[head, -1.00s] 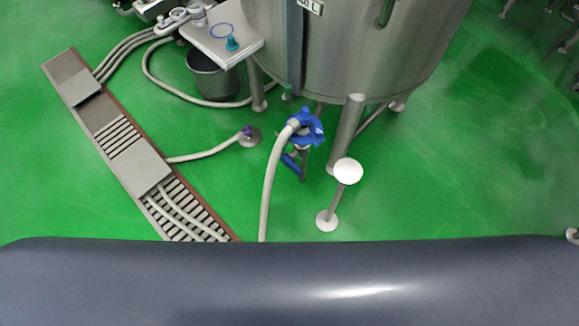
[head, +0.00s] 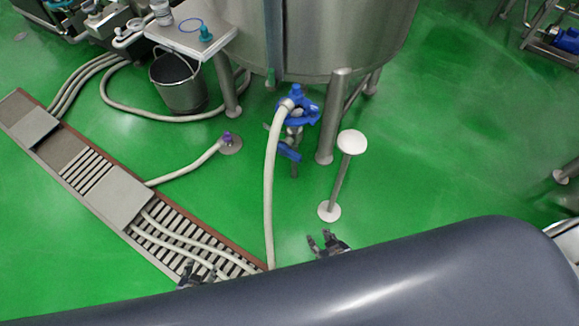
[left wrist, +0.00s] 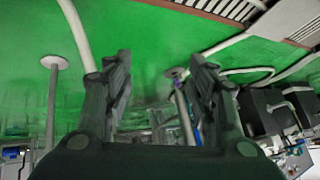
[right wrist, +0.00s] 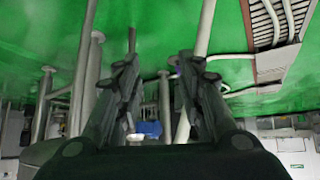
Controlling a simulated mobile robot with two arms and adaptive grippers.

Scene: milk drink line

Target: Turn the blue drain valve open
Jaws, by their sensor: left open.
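The blue drain valve hangs below the steel tank (head: 335,40); its blue lever (head: 288,152) sits under a blue clamp (head: 300,112). A pale hose (head: 271,190) runs from the clamp down to the floor. My left gripper (head: 197,274) is open and empty at the drain grate, low and left of the valve; its spread fingers show in the left wrist view (left wrist: 158,85). My right gripper (head: 324,241) is open and empty below and right of the valve; its fingers are apart in the right wrist view (right wrist: 160,75). Neither touches the valve.
A white-topped post (head: 351,142) and a tank leg (head: 332,115) stand right of the valve. A side shelf (head: 195,38) and a steel bucket (head: 180,85) are at upper left. A purple-ended hose fitting (head: 229,142) lies left.

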